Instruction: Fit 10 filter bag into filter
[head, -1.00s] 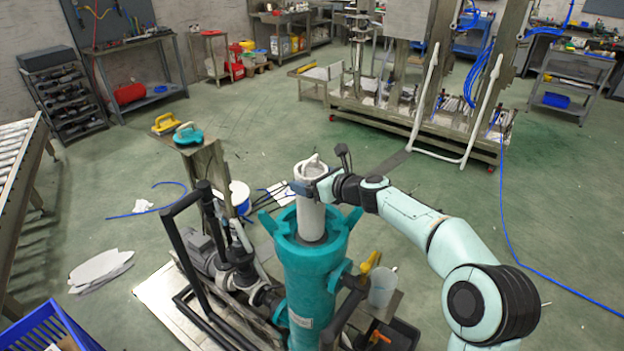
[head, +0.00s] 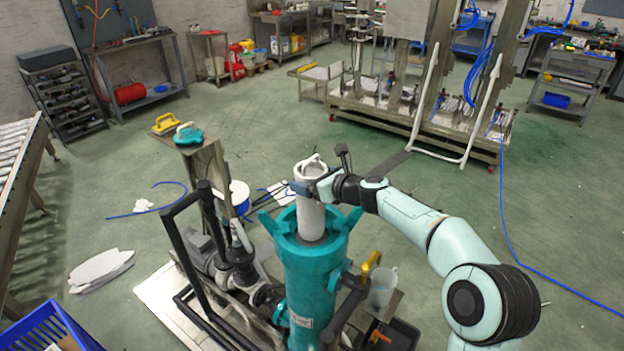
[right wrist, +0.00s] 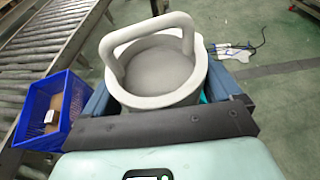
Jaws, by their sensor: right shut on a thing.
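The white filter bag (head: 311,215) is a tall cylinder with a ring and a loop handle at its top. It stands upright, its lower part inside the open top of the teal filter housing (head: 311,283). My right gripper (head: 304,187) is shut on the bag near its upper rim. In the right wrist view the bag's rim and handle (right wrist: 150,60) show between the fingers. The bag's lower end is hidden inside the housing. My left gripper is not in view.
A pump with black pipes (head: 235,265) stands left of the housing. A stand with a teal-handled lid (head: 188,134) is behind it. A clear jug (head: 383,287) is at the right. A blue crate (head: 48,328) is at the lower left. Open floor lies behind.

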